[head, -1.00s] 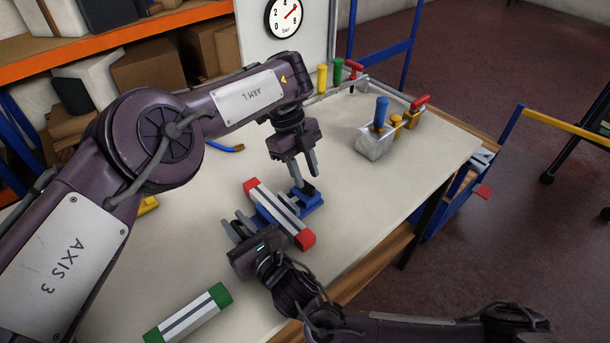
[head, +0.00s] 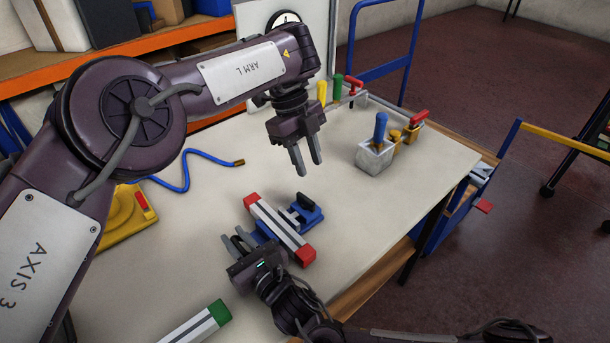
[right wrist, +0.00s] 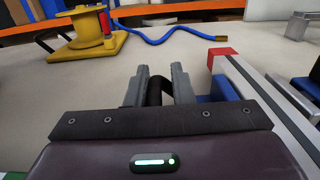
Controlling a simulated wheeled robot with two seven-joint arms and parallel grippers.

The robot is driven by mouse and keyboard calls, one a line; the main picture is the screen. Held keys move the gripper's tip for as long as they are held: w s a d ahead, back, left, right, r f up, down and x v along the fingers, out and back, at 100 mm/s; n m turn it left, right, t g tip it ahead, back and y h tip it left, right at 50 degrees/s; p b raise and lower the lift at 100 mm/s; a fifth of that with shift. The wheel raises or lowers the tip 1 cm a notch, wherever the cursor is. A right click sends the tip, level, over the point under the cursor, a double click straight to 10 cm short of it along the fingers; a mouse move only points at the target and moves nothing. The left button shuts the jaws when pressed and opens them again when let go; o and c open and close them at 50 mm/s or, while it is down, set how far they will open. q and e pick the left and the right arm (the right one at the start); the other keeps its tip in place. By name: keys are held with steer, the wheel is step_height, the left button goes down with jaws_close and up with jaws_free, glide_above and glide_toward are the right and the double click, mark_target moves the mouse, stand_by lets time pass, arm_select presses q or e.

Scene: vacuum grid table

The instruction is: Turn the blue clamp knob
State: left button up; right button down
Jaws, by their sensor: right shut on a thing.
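A blue clamp (head: 311,216) lies on the table, with a black knob (head: 306,202) on its far right end. A grey profile with red end caps (head: 272,222) lies across it and hides its middle. My right gripper (head: 237,238) is at the clamp's near left side. In the right wrist view it (right wrist: 160,74) is shut on a black knob-like part (right wrist: 160,91), mostly hidden between the fingers. The blue clamp body (right wrist: 224,88) and the red-capped profile (right wrist: 250,88) are just to its right. My left gripper (head: 307,168) is open and empty, above and behind the clamp.
A bin with a blue-handled tool (head: 376,158) stands at the back right. A green-capped profile (head: 196,325) lies at the front. A yellow device (head: 122,222) and a blue hose (head: 188,170) are at the left.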

mark_target(306, 198)
arm_select(q)
steer(key=f+t+y, duration=0.1)
steer(key=f, duration=0.2)
steer(key=f+y, duration=0.1)
steer(key=f, duration=0.3)
steer(key=f+t, duration=0.1)
steer(key=f, duration=0.3)
steer(key=shift+s+a+t+y, duration=0.15)
steer(key=shift+s+t+y, duration=0.15)
steer(key=shift+s+y, duration=0.1)
jaws_close()
